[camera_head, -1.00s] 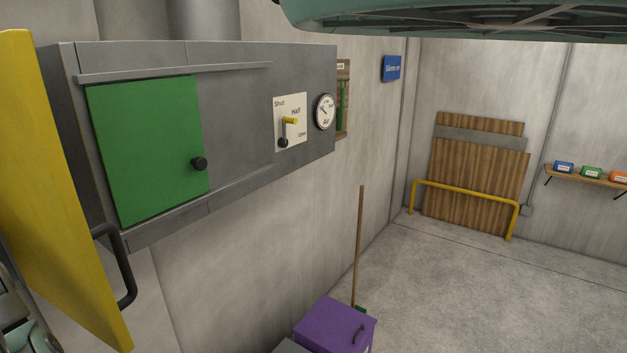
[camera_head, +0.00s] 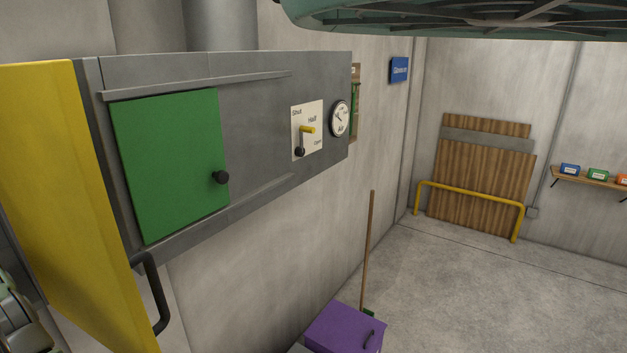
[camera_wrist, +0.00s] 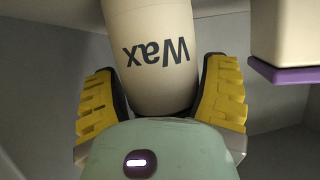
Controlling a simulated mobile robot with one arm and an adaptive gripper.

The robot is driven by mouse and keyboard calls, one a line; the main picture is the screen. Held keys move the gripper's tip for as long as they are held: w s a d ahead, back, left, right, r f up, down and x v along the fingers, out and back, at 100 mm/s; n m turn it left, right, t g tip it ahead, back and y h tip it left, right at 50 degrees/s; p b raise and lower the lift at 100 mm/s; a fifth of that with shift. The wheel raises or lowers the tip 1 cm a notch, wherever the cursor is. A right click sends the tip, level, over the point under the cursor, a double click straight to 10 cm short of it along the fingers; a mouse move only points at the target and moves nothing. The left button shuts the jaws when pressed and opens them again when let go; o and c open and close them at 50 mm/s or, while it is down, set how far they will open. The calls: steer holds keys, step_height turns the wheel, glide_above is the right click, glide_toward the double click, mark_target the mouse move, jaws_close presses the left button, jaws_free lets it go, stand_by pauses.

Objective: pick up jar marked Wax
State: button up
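The jar marked Wax (camera_wrist: 150,62) is cream-coloured with dark lettering, which reads upside down in the wrist view. It stands between the two yellow ridged fingers of my gripper (camera_wrist: 160,85). The dark inner pads lie against both sides of the jar, and the gripper looks shut on it. The jar's far end is cut off by the top of the picture. Neither the jar nor my fingers show in the head view.
A cream object with a purple edge (camera_wrist: 285,75) is close on the right in the wrist view. Grey walls surround the jar. In the head view, a yellow door (camera_head: 75,190) stands open beside a shut green door (camera_head: 170,165). A purple box (camera_head: 340,328) is below.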

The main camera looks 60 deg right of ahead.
steer(key=c, duration=0.9)
steer(key=shift+r, duration=0.15)
